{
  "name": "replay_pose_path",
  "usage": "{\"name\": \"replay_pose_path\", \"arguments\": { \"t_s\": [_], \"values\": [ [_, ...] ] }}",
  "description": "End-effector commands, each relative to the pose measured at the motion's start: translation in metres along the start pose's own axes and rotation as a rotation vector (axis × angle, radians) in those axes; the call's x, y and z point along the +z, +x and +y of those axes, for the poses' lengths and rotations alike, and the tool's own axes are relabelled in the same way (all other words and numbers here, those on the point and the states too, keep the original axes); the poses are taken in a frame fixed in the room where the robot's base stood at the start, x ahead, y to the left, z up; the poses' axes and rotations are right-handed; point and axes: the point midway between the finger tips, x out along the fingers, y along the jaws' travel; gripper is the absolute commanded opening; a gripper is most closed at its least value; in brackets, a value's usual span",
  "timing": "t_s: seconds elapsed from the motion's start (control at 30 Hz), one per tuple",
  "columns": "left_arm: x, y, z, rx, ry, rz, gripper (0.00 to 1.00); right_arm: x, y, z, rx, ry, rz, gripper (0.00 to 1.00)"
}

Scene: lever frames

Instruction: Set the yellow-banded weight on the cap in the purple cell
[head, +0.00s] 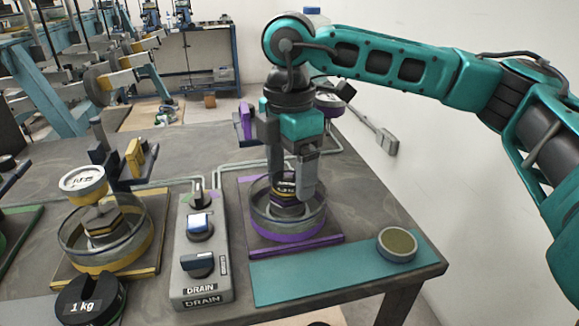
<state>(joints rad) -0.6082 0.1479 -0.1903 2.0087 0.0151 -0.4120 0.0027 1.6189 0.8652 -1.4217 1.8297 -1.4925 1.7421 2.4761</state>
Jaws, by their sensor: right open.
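The purple cell (290,252) is a round clear-walled ring on a purple base near the table's right side. A dark weight with a yellow band (284,188) sits inside its ring, on top of the stack there; the cap under it is mostly hidden. My right gripper (295,190) points straight down over the purple cell. Its jaws are open, with the fingers around the weight's upper part. The near finger hides the weight's right side, and I cannot tell whether the fingers touch it. My left gripper is not in view.
A grey drain box (202,255) with knobs stands left of the purple cell. Further left is a yellow cell (100,255) with a gauge. A black 1 kg weight (88,300) is at front left. A teal mat (320,280) holds a round dish (397,243) at front right.

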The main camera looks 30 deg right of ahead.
Motion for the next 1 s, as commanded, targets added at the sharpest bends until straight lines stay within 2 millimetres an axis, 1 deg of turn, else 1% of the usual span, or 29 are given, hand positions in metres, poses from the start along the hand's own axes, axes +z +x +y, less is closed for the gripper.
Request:
{"name": "replay_pose_path", "arguments": {
  "t_s": [0.23, 0.37, 0.6, 0.7, 0.83, 0.9, 1.0],
  "values": [
    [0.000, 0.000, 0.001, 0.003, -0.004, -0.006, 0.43, 0.000, 0.000, 0.000, -0.001, 0.000, 0.000, 0.81],
    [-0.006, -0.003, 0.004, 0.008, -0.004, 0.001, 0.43, 0.000, -0.024, 0.001, 0.004, 0.000, 0.000, 0.81],
    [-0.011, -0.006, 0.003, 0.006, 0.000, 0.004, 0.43, 0.000, -0.080, 0.001, 0.004, 0.000, 0.001, 0.81],
    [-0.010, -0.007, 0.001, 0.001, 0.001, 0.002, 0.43, -0.001, -0.100, 0.001, 0.003, 0.000, 0.001, 0.81],
    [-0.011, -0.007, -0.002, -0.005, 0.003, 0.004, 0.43, 0.000, -0.118, 0.000, 0.002, 0.000, 0.001, 0.81],
    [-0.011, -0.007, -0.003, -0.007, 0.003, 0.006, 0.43, 0.000, -0.124, 0.000, 0.001, -0.001, 0.000, 0.81],
    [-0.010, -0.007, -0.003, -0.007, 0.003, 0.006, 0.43, 0.000, -0.128, 0.000, 0.000, -0.001, 0.000, 0.81]
  ]
}}
